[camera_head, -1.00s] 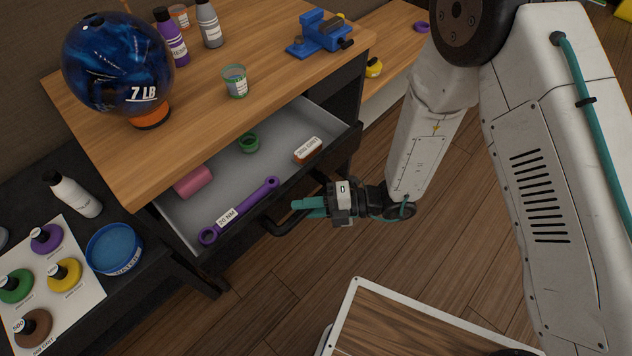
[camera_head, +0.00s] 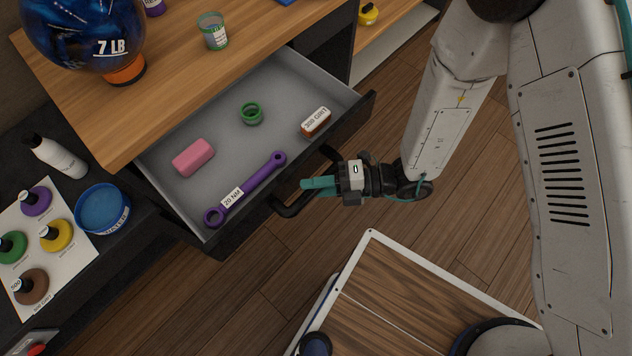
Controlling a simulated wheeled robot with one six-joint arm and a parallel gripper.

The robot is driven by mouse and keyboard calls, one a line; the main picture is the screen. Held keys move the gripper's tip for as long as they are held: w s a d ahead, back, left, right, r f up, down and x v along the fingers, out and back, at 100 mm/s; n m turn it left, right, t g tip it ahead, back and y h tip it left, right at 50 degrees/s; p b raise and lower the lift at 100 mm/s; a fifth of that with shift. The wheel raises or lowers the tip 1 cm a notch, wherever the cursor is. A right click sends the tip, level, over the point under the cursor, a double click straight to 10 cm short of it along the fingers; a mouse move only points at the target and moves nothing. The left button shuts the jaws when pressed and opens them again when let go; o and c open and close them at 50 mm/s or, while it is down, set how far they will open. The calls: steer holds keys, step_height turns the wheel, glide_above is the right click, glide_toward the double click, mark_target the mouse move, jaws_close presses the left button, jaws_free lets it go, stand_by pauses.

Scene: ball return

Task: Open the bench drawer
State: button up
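The bench drawer (camera_head: 222,130) stands far out from under the wooden bench top, with its grey inside in view. Its black handle (camera_head: 291,208) is a bar on the front panel. My gripper (camera_head: 318,187) is at the handle, its teal fingers close together across the middle of the bar and hiding that part. It appears shut on the handle. In the drawer lie a purple wrench (camera_head: 247,188) marked 20 NM, a pink block (camera_head: 193,157), a green ring-shaped part (camera_head: 251,114) and a brown block labelled 300 GRIT (camera_head: 316,122).
A blue 7 LB ball (camera_head: 85,32) on an orange stand and a small cup (camera_head: 213,31) are on the bench top (camera_head: 150,103). A dark side shelf at left holds a white bottle (camera_head: 58,156), a blue tub (camera_head: 103,209) and several coloured discs.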

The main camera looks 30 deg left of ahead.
steer(key=o, duration=0.4)
steer(key=shift+s, duration=0.3)
steer(key=shift+w, duration=0.1)
steer(key=shift+w+d, duration=0.1)
steer(key=shift+d, duration=0.05)
steer(key=v, duration=0.7)
steer(key=shift+d, duration=0.25)
steer(key=shift+w, duration=0.1)
